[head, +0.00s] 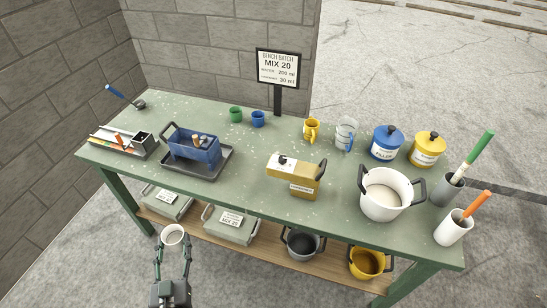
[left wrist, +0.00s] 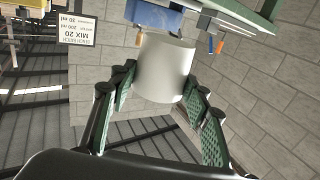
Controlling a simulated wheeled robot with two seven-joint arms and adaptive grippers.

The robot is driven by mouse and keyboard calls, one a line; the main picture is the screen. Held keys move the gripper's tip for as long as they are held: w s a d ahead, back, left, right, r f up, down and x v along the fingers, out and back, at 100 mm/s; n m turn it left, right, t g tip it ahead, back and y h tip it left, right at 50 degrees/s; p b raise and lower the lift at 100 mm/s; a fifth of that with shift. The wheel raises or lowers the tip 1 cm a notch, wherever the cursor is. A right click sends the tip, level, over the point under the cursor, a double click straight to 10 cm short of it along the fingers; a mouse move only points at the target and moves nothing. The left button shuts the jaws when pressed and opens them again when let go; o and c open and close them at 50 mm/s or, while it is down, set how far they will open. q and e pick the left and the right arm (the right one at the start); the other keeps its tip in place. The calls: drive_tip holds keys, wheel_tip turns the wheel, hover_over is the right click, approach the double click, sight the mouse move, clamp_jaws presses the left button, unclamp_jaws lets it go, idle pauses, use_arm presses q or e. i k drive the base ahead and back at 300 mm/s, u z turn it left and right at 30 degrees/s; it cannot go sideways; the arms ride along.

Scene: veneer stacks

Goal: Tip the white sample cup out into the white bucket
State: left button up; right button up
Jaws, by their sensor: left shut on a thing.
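My left gripper (head: 173,252) is shut on the white sample cup (head: 173,236), in front of the table's near left edge and clear of the table. The cup looks about upright, its round mouth facing up; I cannot make out what is in it. In the left wrist view the cup (left wrist: 165,68) sits between the two green-padded fingers (left wrist: 163,100). The white bucket (head: 385,208), with dark handles and pale contents, stands on the right part of the green table, well away from the cup. My right gripper is not in view.
The green table (head: 240,148) carries a blue caddy (head: 193,150) in a dark tray, a yellow box (head: 292,182), small cups, lidded blue (head: 387,145) and yellow (head: 427,150) pots, and two tool holders. A shelf (head: 270,247) below holds bins and buckets. A sign (head: 278,68) stands behind.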

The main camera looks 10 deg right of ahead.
sight(386, 193)
drive_tip(key=u, duration=2.15)
drive_tip(key=k, duration=1.95)
drive_tip(key=z, duration=2.45)
drive_tip(key=i, duration=0.5)
